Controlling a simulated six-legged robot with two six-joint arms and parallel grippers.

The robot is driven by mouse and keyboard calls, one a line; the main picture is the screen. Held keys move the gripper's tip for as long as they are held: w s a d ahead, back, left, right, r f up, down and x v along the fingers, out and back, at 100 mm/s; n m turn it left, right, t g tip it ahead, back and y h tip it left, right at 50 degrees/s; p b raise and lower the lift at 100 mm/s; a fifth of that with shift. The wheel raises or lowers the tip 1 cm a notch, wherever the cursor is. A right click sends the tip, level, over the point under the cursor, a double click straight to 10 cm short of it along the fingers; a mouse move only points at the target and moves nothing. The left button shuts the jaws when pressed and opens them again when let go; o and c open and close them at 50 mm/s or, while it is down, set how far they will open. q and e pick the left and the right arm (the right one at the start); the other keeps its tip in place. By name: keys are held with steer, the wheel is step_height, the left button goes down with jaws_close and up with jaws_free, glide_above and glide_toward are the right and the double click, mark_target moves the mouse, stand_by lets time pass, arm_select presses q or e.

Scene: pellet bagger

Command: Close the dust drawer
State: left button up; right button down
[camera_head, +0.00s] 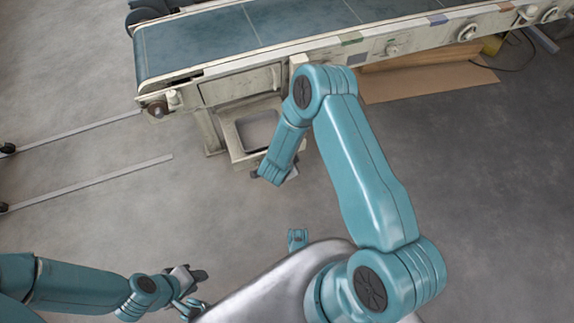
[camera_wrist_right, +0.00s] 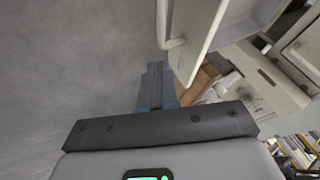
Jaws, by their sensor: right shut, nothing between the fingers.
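The dust drawer (camera_head: 236,153) stands pulled out under the conveyor, with a grey hollow inside, in the head view. In the right wrist view its pale front (camera_wrist_right: 192,45) stands at the upper middle with a bar handle (camera_wrist_right: 162,25) on it. My right gripper (camera_wrist_right: 155,70) is shut and empty, its tips just below the handle in that picture; I cannot tell if they touch. In the head view my right forearm hides most of that gripper by the drawer's front. My left gripper (camera_head: 198,288) is low at the left, away from the drawer; its jaw opening is unclear.
The conveyor (camera_head: 200,45) with a blue-green belt runs across the top above the drawer. A brown cardboard sheet (camera_head: 430,82) lies on the floor to the right. Two pale strips (camera_head: 95,183) lie on the left floor. The floor before the drawer is otherwise clear.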

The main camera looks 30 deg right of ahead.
steer(key=shift+w+d+r+b, duration=0.1)
steer(key=shift+w+d+b, duration=0.05)
steer(key=shift+w, duration=0.7)
steer(key=shift+w+d+r+b, duration=0.1)
steer(key=shift+w+b, duration=0.05)
steer(key=shift+w, duration=0.7)
steer(key=shift+w, duration=0.1)
